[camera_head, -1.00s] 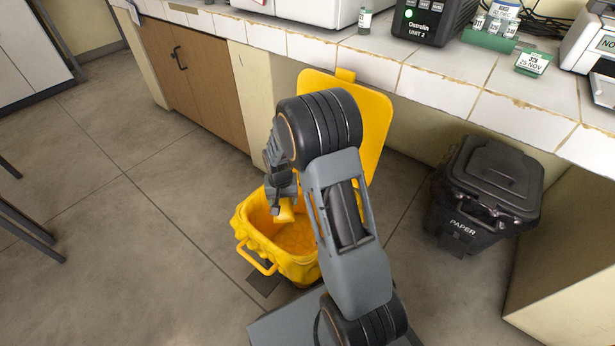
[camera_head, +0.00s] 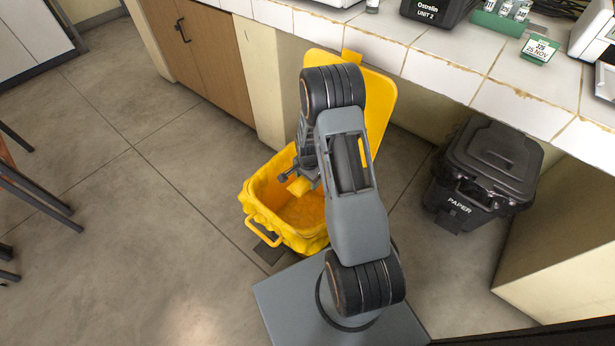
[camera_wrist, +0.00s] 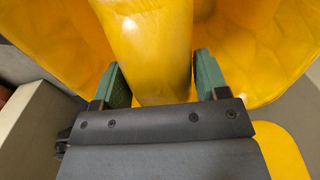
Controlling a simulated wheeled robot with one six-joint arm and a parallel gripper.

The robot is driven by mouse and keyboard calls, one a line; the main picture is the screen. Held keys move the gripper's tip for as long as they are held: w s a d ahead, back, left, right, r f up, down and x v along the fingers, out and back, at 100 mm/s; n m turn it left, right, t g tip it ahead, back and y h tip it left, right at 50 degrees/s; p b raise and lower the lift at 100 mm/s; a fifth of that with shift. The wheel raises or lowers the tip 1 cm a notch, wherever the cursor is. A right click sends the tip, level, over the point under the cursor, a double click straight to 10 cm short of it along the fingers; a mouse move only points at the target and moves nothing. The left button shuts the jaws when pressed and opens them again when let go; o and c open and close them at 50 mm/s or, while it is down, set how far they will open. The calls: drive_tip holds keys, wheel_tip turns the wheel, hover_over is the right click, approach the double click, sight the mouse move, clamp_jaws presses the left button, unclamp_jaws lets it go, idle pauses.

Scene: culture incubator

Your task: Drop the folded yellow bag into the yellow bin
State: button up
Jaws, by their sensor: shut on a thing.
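The yellow bin (camera_head: 258,208) stands on the floor with its lid (camera_head: 379,98) raised at the back and a yellow liner over its rim. My gripper (camera_head: 293,182) is over the bin's opening. In the wrist view my gripper (camera_wrist: 158,80) has its green fingers on either side of the folded yellow bag (camera_wrist: 150,45) and is shut on it. The bag also shows in the head view (camera_head: 301,186) as a small yellow piece at the fingers, above the bin's inside. The yellow bin's inner wall (camera_wrist: 50,40) fills the background of the wrist view. My arm hides part of the bin's right side.
A black bin marked PAPER (camera_head: 484,165) stands to the right. A tiled counter (camera_head: 440,70) with lab devices runs along the back. A wooden cabinet (camera_head: 205,55) is at the back left. The floor to the left (camera_head: 120,230) is mostly clear; dark legs stand at the far left edge.

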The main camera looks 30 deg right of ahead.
wheel_tip(320, 180, down, 2)
drive_tip(key=shift+f+b, duration=0.1)
drive_tip(key=shift+b, duration=0.4)
drive_tip(key=o, duration=1)
wheel_tip(320, 180, up, 14)
drive_tip(key=p, duration=0.4)
drive_tip(key=shift+p, duration=0.3)
